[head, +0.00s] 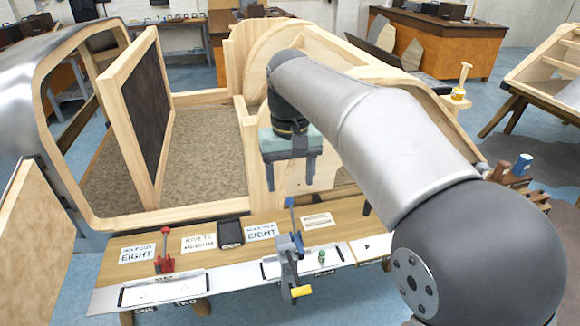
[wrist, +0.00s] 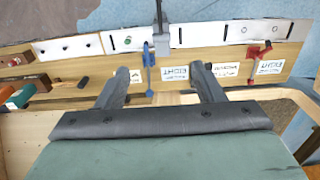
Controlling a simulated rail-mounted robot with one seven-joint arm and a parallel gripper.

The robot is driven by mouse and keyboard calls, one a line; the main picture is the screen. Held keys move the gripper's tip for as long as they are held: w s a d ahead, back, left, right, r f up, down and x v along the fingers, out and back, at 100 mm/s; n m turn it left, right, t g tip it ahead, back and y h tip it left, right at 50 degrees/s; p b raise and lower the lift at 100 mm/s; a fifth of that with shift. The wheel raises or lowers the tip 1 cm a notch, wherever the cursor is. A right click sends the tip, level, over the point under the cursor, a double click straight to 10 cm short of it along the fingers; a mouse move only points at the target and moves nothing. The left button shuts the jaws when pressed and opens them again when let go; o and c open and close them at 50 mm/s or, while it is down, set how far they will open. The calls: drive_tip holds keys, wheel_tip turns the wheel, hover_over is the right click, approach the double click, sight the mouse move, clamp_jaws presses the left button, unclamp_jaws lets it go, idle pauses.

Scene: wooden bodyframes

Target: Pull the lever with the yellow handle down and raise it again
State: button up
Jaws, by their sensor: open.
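The lever with the yellow handle (head: 300,291) is at the front edge of the wooden bench in the head view. Its grey body (head: 287,260) reaches over the metal strip, and the yellow grip sticks out at its lower end, to the right. The grey lever (wrist: 160,32) also shows at the top of the wrist view, where its yellow grip is out of sight. My gripper (head: 290,184) is open and empty, above and behind the bench, apart from the lever. In the wrist view its two fingers (wrist: 160,70) point toward the bench.
A red clamp (head: 165,253) is further left. A small green peg (head: 322,257) stands to the right. Printed cards and a black tray (head: 230,233) lie on the bench (head: 110,265). A wooden frame (head: 150,110) rises behind.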

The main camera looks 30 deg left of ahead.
wheel_tip(320, 180, up, 2)
drive_tip(key=shift+r, duration=0.1)
idle(0.5)
